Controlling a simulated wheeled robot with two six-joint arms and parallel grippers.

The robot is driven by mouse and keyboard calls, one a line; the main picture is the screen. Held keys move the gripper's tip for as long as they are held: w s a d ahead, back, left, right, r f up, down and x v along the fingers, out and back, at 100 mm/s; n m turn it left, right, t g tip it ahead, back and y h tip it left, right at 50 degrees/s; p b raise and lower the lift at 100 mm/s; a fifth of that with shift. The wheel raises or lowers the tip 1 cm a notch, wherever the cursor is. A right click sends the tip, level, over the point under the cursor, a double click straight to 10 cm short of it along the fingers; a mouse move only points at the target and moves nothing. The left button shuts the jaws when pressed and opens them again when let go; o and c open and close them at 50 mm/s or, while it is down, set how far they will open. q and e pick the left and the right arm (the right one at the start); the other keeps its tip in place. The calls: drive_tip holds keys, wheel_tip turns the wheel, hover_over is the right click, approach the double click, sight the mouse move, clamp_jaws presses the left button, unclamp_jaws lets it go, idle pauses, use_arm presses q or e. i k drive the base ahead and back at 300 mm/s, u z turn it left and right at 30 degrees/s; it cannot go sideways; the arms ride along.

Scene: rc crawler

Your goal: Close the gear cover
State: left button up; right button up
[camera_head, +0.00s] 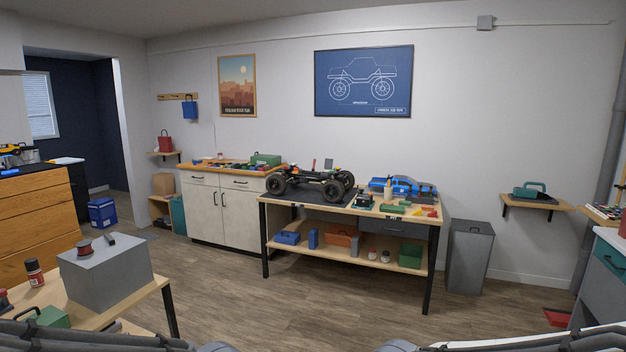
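The RC crawler chassis (322,180), with big black tyres and no body shell, stands on a dark mat on the wooden workbench in the middle of the room. A small grey plate (328,163) stands upright at the chassis top. I cannot tell whether it is the gear cover or something behind the chassis. The gears are too small to make out. Grey and black links of my arms show along the bottom edge at left and right. Neither gripper shows, and the workbench is well away across the floor.
A blue truck body (402,186), a small bottle and coloured parts lie on the workbench (416,221). A grey bin (470,257) stands at its right. A table with a grey box (106,272) is near at left, a grey cabinet (600,282) at right. The floor (290,310) between is clear.

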sight(329, 162)
drive_tip(key=z, duration=0.5)
drive_tip(key=k, duration=0.6)
drive_tip(key=z, duration=0.6)
drive_tip(key=i, duration=1)
drive_tip(key=u, duration=0.4)
drive_tip(key=i, duration=1.6)
drive_tip(key=u, duration=1.25)
drive_tip(key=i, duration=2)
drive_tip(key=z, duration=0.3)
drive_tip(key=i, duration=2.3)
drive_tip(key=z, duration=0.25)
